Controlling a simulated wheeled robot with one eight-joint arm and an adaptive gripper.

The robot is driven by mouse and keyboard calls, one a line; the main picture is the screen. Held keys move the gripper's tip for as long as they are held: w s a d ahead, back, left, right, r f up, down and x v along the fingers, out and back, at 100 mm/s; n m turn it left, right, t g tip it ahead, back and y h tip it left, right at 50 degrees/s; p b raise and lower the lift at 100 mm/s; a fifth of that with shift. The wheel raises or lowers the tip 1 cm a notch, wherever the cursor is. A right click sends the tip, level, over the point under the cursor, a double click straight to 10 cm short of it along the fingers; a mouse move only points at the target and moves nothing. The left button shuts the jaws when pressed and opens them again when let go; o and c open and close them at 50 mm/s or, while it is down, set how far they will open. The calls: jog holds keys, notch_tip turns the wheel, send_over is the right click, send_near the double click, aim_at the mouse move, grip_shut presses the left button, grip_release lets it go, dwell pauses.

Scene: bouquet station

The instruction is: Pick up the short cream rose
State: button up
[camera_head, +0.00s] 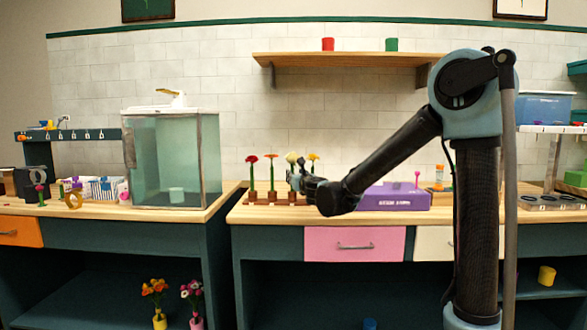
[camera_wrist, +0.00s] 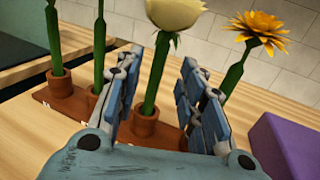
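The cream rose (camera_head: 291,157) stands upright in a brown cup of the flower rack (camera_head: 262,203), among other flowers on the counter. In the wrist view its pale bloom (camera_wrist: 175,12) is cut by the top edge, and its green stem runs down into the cup. My gripper (camera_wrist: 160,62) is open, with one finger on each side of this stem and gaps visible between stem and pads. In the head view my gripper (camera_head: 298,178) is at the rack, partly covering the stem.
Red (camera_head: 251,158) and orange (camera_head: 271,156) flowers stand left of the rose; a yellow-orange flower (camera_head: 313,157) stands close on its right. A purple box (camera_head: 395,197) lies right of the rack. A glass tank (camera_head: 175,160) stands farther left.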

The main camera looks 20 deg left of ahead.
jog(key=shift+x, duration=2.4)
jog(key=shift+s, duration=0.1)
grip_shut()
